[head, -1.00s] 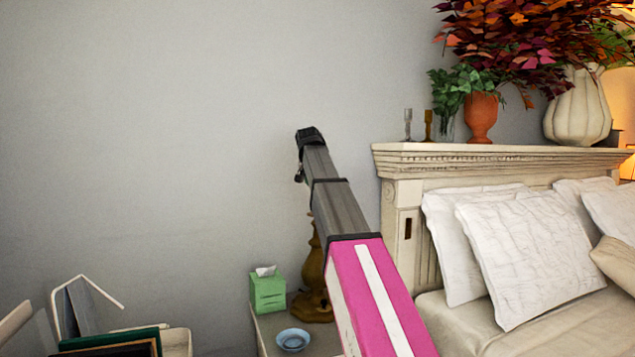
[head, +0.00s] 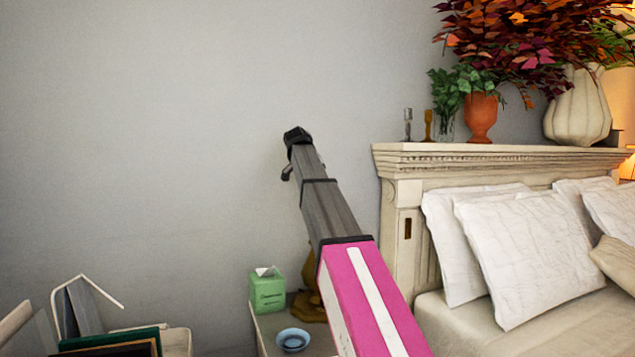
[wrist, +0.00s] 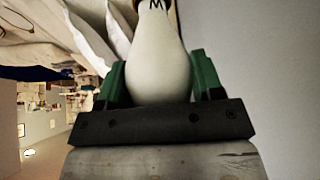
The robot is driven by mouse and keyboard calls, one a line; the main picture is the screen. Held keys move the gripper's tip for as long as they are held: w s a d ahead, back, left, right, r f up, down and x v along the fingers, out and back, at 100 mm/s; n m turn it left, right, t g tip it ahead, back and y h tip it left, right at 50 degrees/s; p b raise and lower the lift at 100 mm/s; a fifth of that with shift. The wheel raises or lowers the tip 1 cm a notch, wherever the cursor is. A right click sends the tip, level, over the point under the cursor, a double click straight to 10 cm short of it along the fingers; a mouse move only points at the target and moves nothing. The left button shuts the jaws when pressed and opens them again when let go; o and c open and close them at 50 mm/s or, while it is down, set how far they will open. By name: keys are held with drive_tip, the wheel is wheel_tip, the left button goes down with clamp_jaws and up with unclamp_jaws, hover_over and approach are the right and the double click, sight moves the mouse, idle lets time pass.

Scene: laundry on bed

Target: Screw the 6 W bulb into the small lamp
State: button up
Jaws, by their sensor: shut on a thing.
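My gripper (wrist: 155,78) is shut on a white, rounded bulb (wrist: 158,60) in the wrist view, one green finger on each side. Dark lettering, partly cut off, shows near the bulb's upper end at the top edge; I cannot read the wattage. A brown strip lies beyond it, too little in view to name. In the head view the fingers and bulb are hidden by my arm. A bronze-brown lamp (head: 309,306) stands on the nightstand, mostly hidden behind my arm; I cannot see its socket or whether the bulb touches it.
A green tissue box (head: 267,292) and a blue dish (head: 292,340) stand on the nightstand (head: 268,333). The bed's headboard (head: 500,158) rises to the right, with plants and candlesticks on top. Frames or books (head: 110,345) stand in a container at lower left. The wall space is clear.

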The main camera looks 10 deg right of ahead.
drive_tip(key=shift+m, duration=0.3)
drive_tip(key=shift+w+m+g+h, duration=0.1)
drive_tip(key=shift+m+g+h, duration=0.2)
drive_tip(key=shift+m+g, duration=0.6)
drive_tip(key=shift+m, duration=0.8)
drive_tip(key=o, duration=0.8)
drive_tip(key=shift+c, duration=0.2)
